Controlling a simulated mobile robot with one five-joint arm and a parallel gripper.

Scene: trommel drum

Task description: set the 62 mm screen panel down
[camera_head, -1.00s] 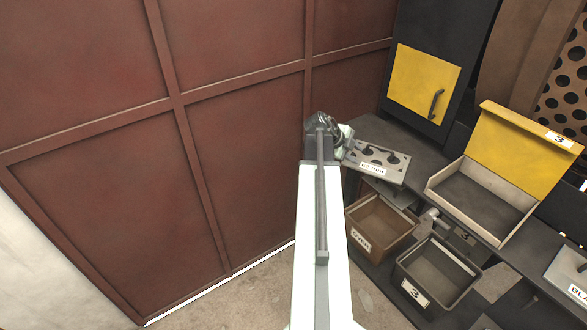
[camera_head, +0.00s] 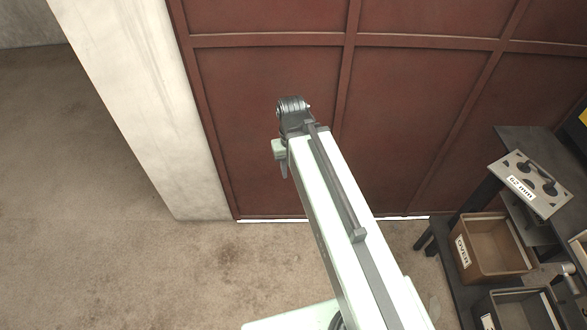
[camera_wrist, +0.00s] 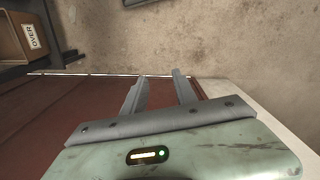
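The 62 mm screen panel (camera_head: 533,184) is a pale grey plate with dark handles and a "62 mm" label. It lies on the end of the dark bench (camera_head: 527,143) at the right of the head view. My gripper (camera_head: 284,171) is well to the left of it, in front of the red wall and apart from the panel. In the wrist view, my gripper (camera_wrist: 159,76) shows two grey fingers with an empty gap between them. The panel does not show in the wrist view.
An "OVER" bin (camera_head: 493,247) stands below the panel, and it also shows in the wrist view (camera_wrist: 22,38). Another bin (camera_head: 520,310) is nearer. A red panelled wall (camera_head: 270,120) and a pale pillar (camera_head: 150,110) stand behind my arm. The floor at left is clear.

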